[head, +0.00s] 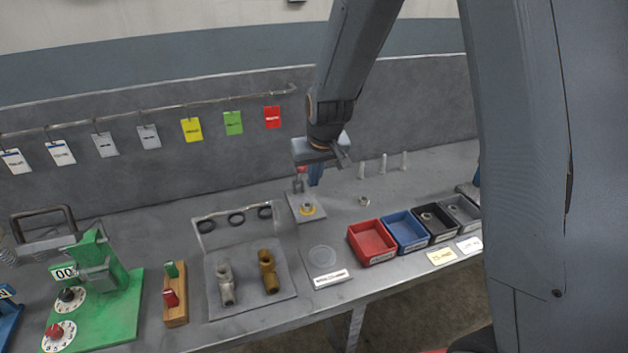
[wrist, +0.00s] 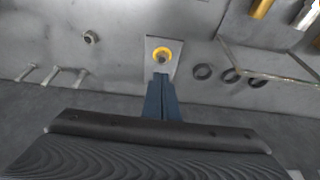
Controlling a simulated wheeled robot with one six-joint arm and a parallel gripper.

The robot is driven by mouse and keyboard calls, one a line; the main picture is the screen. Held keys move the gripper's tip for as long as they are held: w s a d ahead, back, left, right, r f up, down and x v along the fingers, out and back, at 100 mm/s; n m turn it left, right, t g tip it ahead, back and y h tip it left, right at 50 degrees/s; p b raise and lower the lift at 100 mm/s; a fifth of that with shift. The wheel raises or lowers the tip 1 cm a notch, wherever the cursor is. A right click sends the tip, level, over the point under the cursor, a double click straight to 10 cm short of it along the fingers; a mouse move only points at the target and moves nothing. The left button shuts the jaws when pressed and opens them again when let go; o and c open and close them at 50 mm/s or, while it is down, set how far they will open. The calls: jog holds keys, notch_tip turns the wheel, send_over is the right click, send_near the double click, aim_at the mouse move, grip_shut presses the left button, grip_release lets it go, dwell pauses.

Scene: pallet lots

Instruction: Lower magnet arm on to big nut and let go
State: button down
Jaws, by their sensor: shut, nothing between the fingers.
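A small grey plate (head: 318,214) stands on the bench with a yellow ring (head: 307,210) on it. In the wrist view the plate (wrist: 150,70) shows the yellow ring (wrist: 162,48) around a dark nut-like piece (wrist: 161,57). A small grey upright part with a red top (head: 302,170), perhaps the magnet arm, rises at the plate's back; I cannot tell its pose. My gripper (head: 315,182) is shut and empty, pointing down above the back of the plate. Its blue fingertips (wrist: 160,76) show just beside the ring in the wrist view. I cannot tell whether they touch anything.
A loose nut (head: 364,201) lies right of the plate, with upright pegs (head: 383,164) behind. Red (head: 369,257) and blue (head: 420,247) bins stand at right. Tags hang from a rail behind.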

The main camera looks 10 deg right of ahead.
jog(key=p+v, duration=0.2)
jog(key=v, duration=0.1)
jog(key=p+v, duration=0.1)
jog(key=v, duration=0.1)
jog(key=shift+w+r, duration=0.3)
jog(key=shift+r, duration=0.05)
